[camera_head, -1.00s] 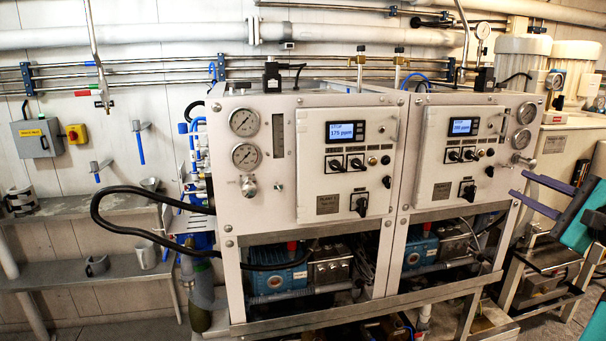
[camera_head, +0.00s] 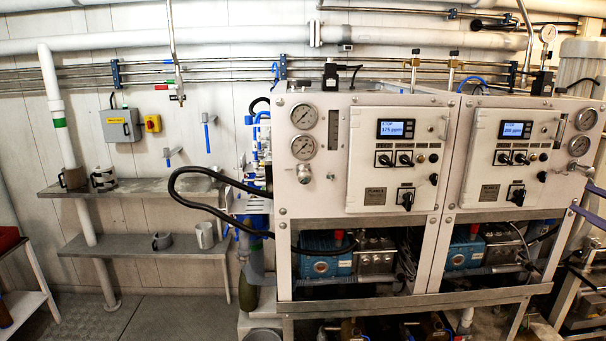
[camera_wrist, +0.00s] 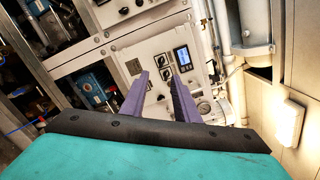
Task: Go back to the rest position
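My gripper (camera_wrist: 158,72) shows in the wrist view with two purple fingers apart and nothing between them. Behind the fingers are white control panels, seen tilted. In the head view only the purple fingertips (camera_head: 583,199) show at the right edge, in front of the right watermaker unit (camera_head: 450,215); the rest of my arm is out of frame. The left watermaker unit (camera_head: 282,220) has a lit display (camera_head: 396,129). The right unit also has a lit display (camera_head: 515,130).
An upper shelf (camera_head: 135,188) at the left holds mugs, and a lower shelf (camera_head: 110,245) holds a dark mug (camera_head: 162,241) and a white mug (camera_head: 205,235). A black hose (camera_head: 180,200) bulges left from the left unit. Floor (camera_head: 150,318) is clear at the lower left.

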